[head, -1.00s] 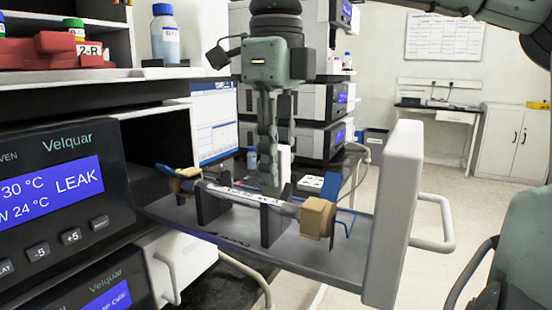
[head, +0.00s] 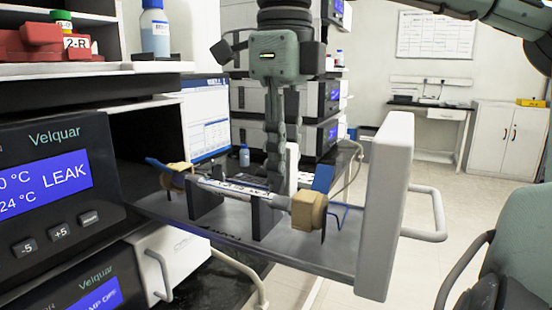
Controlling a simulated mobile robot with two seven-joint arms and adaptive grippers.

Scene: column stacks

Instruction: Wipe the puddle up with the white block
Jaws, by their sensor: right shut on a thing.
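My right gripper (head: 277,188) points straight down over the pulled-out drawer tray (head: 310,255), at the far side of the column. It is shut on the white block (head: 293,163), which shows only as a narrow pale strip beside the fingers. The rest of the block is hidden behind the gripper. I cannot make out a clear outline of the puddle; the grey tray floor has a faint sheen. Whether the block touches the tray is hidden. My left gripper is not in view.
A column (head: 240,190) with tan end fittings lies across dark supports in the tray, close in front of my gripper. A thick white drawer front (head: 388,205) closes the tray's right end. The oven panel (head: 60,185) reads LEAK.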

